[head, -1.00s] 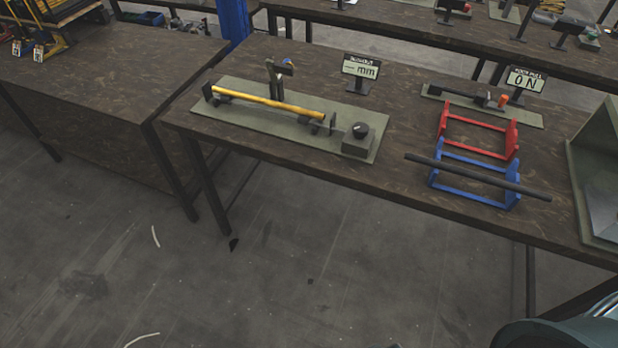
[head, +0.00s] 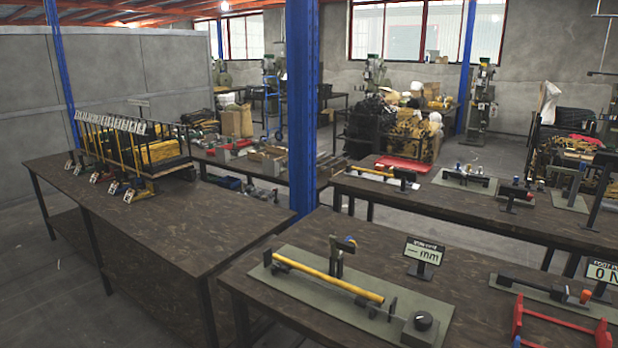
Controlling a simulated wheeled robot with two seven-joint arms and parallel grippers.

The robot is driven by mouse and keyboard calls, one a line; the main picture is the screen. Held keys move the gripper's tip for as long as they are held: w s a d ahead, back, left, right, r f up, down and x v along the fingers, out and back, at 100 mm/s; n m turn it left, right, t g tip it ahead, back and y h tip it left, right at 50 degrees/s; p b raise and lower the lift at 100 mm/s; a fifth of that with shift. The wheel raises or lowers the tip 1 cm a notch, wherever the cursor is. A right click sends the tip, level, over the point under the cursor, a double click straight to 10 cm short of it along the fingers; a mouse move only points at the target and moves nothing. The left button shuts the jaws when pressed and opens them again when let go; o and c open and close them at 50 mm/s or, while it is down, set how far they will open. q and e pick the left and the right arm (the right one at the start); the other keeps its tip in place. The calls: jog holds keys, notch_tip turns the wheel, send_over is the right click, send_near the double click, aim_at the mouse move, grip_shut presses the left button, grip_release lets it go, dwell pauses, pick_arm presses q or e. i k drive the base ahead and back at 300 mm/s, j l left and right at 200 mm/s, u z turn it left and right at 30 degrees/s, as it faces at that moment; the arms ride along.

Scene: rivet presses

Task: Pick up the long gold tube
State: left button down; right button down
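A long gold tube (head: 328,277) lies across the supports of a measuring fixture on a grey-green base plate (head: 300,293). Another gold tube (head: 372,172) lies on a fixture on the table behind. Neither of my grippers is in view.
A display reading mm (head: 424,252) stands behind the fixture. A red cradle (head: 560,325) is at the lower right. A blue post (head: 303,120) rises behind the near table. The left table (head: 150,225) has a bare front half and a rack with yellow parts (head: 140,150) at its back.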

aim_at(357, 291)
jog(key=i+j+z, duration=0.4)
jog(key=i+j, duration=0.2)
jog(key=i+j+z, duration=0.45)
jog(key=j, duration=0.35)
jog(key=i+j+z, duration=0.2)
jog(key=i+j, duration=0.15)
jog(key=j, duration=0.15)
